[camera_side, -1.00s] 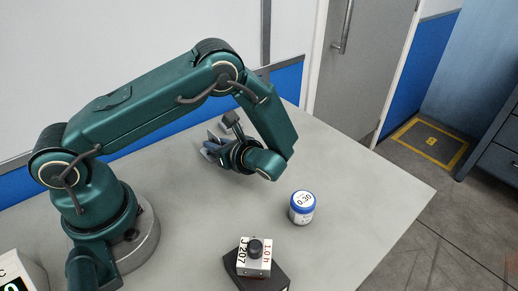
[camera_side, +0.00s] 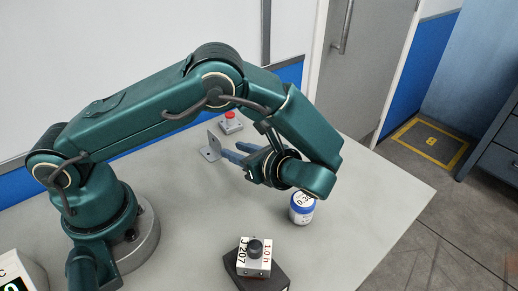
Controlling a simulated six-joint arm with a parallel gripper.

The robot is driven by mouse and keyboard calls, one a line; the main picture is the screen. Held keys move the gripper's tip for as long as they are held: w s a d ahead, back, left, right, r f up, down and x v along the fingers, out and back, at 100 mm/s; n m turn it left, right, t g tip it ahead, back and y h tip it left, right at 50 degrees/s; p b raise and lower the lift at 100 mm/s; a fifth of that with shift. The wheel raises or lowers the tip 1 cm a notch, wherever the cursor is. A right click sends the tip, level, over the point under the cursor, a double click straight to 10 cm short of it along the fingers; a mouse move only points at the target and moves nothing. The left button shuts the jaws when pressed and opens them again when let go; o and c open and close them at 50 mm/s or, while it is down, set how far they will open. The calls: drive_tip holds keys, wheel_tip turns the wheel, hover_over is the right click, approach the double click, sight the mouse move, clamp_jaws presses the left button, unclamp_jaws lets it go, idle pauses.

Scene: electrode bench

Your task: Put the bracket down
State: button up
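The grey L-shaped bracket (camera_side: 211,148) stands on the table in the side view, its flat foot on the tabletop and its plate upright. My gripper (camera_side: 239,153) is to the right of the bracket, its fingers pointing left toward it. The two fingers look spread, with a gap between them, and nothing shows in the gap. The fingertips appear clear of the bracket, though one lies close to it in the picture.
A red-topped button box (camera_side: 230,122) stands behind the bracket. A weight block marked J207 (camera_side: 254,262) sits on a dark base (camera_side: 274,283) in front. The table's middle is clear.

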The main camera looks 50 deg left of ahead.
drive_tip(key=shift+v, duration=0.75)
drive_tip(key=shift+s+r, duration=0.1)
drive_tip(key=shift+r, duration=0.15)
drive_tip(key=s+d+r+n+t+h, duration=0.2)
drive_tip(key=s+r+n+t+h, duration=0.3)
drive_tip(key=s+r+n+h, duration=0.5)
drive_tip(key=r+n+h, duration=0.1)
drive_tip(key=n+h, duration=0.2)
drive_tip(key=n, duration=0.5)
drive_tip(key=shift+s+d+t, duration=0.25)
drive_tip(key=shift+s+t, duration=0.05)
